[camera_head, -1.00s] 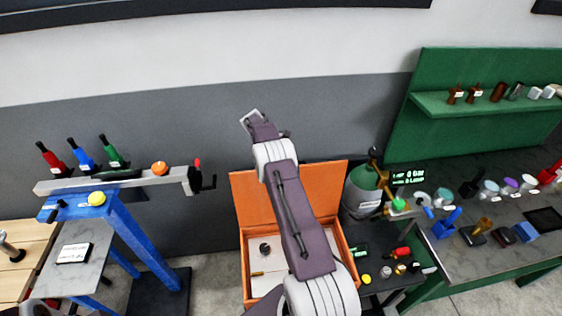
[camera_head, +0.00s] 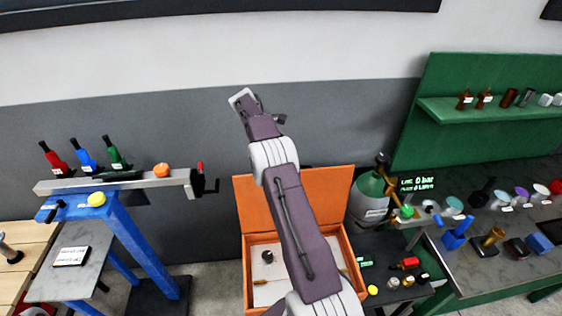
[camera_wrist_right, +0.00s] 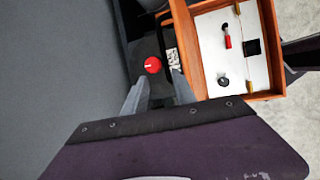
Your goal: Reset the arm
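My right arm (camera_head: 300,230) rises from the bottom of the head view and leans up and left over the orange box (camera_head: 290,185). Its gripper (camera_head: 243,98) is at the top, seen against the grey wall. In the right wrist view the two fingers (camera_wrist_right: 160,78) stand apart with nothing between them. Beyond them is a red round knob (camera_wrist_right: 153,65) on a dark surface, apart from the fingers. The open box (camera_wrist_right: 230,45) lies to the right in that view, holding a red-handled item (camera_wrist_right: 227,36) and a black round piece (camera_wrist_right: 222,82). My left gripper is not seen.
A green workbench (camera_head: 490,165) full of small items is at far right.

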